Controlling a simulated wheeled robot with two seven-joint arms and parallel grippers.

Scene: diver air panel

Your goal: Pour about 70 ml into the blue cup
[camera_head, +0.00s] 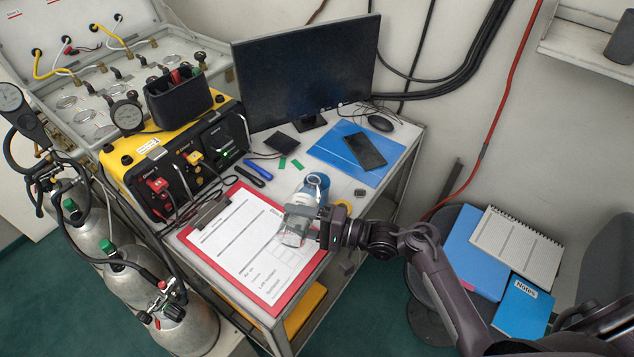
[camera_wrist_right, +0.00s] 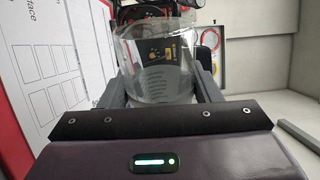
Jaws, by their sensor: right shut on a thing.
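The blue cup (camera_head: 318,181) stands on the desk just beyond the clipboard's right edge, its lower part partly hidden by a clear vessel (camera_head: 294,231). My right gripper (camera_head: 318,226) is shut on this vessel and holds it over the clipboard's right side, on the near side of the cup. In the right wrist view the clear vessel (camera_wrist_right: 155,62) sits between the two fingers (camera_wrist_right: 158,88). Its tilt and any liquid level are hard to make out. I cannot see liquid in the cup. My left gripper is not in view.
The red clipboard (camera_head: 222,250) fills the desk's near part. A blue folder (camera_head: 335,152) with a dark phone (camera_head: 365,151), a monitor (camera_head: 305,75) and a yellow-black panel box (camera_head: 130,178) stand around. Gas cylinders (camera_head: 185,325) are at lower left. A chair with notebooks (camera_head: 515,247) is at right.

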